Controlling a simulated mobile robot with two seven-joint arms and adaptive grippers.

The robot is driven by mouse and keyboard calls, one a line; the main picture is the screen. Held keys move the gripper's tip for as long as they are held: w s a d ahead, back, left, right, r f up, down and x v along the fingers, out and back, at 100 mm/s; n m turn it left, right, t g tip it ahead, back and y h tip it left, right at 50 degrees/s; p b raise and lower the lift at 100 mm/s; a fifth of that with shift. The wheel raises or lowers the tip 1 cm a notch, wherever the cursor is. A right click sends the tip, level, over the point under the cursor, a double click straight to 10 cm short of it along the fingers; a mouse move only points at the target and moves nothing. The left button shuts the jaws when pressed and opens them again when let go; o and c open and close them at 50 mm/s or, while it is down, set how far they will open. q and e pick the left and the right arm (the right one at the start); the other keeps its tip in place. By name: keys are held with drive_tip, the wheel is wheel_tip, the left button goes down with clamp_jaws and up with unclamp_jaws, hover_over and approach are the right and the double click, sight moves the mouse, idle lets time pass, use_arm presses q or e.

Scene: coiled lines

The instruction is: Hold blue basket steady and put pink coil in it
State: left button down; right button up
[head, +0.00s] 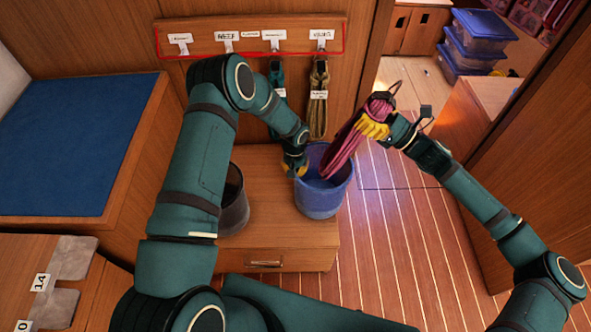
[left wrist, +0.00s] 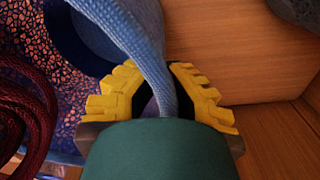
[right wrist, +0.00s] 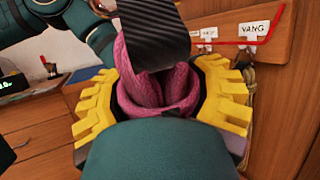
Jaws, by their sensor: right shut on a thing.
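The blue basket (head: 322,203) stands upright on the front right of a wooden locker top. My left gripper (head: 297,167) is at its left rim. In the left wrist view the basket's rim (left wrist: 150,65) passes between the yellow fingers of that gripper (left wrist: 160,85), which stand apart with gaps beside the rim. My right gripper (head: 374,122) is shut on the upper part of the pink coil (head: 345,150). The coil hangs slanting down to the left, its lower end over the basket's mouth. The right wrist view shows the coil (right wrist: 155,88) between the fingers (right wrist: 165,95).
A dark grey basket (head: 234,205) stands left of the blue one, partly behind my left arm. A labelled hook board (head: 250,36) on the wall holds a teal coil (head: 277,75) and an olive coil (head: 318,110). Blue-lidded boxes (head: 475,45) stand at back right.

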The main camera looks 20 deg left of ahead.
use_arm(q)
drive_tip(key=shift+s, duration=0.1)
use_arm(e)
drive_tip(key=shift+f, duration=0.6)
drive_tip(key=o, duration=1.5)
drive_tip(key=shift+c, duration=0.2)
drive_tip(key=shift+f, duration=0.1)
drive_tip(key=v, duration=1.2)
drive_tip(key=shift+s, duration=0.1)
use_arm(q)
drive_tip(key=c, duration=1.1)
unclamp_jaws()
drive_tip(key=shift+a, duration=0.1)
drive_tip(key=shift+o, duration=0.2)
